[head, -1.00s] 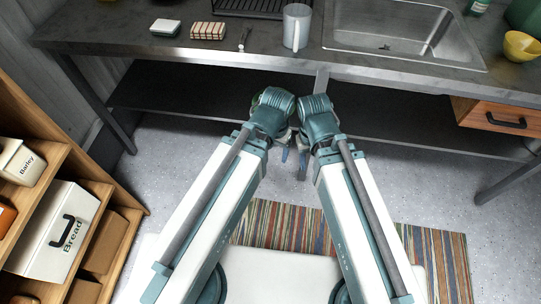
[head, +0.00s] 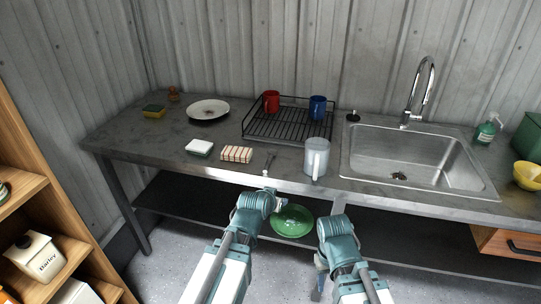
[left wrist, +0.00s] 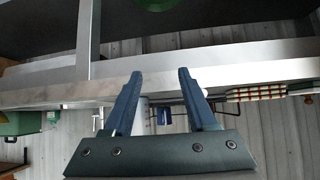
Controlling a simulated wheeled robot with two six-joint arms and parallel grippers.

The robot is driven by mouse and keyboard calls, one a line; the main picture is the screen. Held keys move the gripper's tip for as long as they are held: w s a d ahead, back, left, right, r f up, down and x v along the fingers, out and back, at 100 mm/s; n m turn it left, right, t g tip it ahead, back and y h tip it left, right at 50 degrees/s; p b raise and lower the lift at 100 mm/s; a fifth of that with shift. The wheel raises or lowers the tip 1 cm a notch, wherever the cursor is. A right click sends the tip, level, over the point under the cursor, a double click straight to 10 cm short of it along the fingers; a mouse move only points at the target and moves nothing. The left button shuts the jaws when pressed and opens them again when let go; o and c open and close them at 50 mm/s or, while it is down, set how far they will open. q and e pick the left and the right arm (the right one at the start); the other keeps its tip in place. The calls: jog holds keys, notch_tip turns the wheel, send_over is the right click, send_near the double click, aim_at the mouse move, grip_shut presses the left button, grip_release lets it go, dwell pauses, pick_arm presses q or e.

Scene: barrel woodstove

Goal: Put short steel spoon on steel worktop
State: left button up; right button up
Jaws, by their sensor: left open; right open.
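The left fingers are mostly hidden there. My right gripper (head: 319,275) is open, low in front of the worktop, partly hidden by its own wrist.
The sink (head: 410,155) is at right. A green round dish (head: 292,221) sits below the worktop.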

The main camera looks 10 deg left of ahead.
pick_arm(q)
jog(key=w+a+r+n+t+y+p, duration=0.1)
jog(key=w+a+r+t, duration=0.3)
jog(key=a+r, duration=0.3)
jog(key=b, duration=0.3)
send_near(268, 161)
jog(key=w, duration=0.3)
jog(key=shift+d+f, duration=0.25)
jog(key=shift+d, duration=0.1)
jog(key=shift+w, duration=0.5)
jog(key=shift+w+f+b, duration=0.1)
jog(key=shift+f+b, duration=0.05)
jog(key=shift+b, duration=0.15)
jog(key=b+x, duration=0.1)
jog(key=x, duration=0.1)
jog(key=b+x, duration=0.1)
jog(key=x, duration=0.2)
jog(key=shift+a+f, duration=0.2)
jog(key=shift+f, duration=0.15)
jog(key=shift+s+r, duration=0.1)
jog(key=shift+s, duration=0.1)
jog(key=shift+c, duration=0.4)
grip_shut()
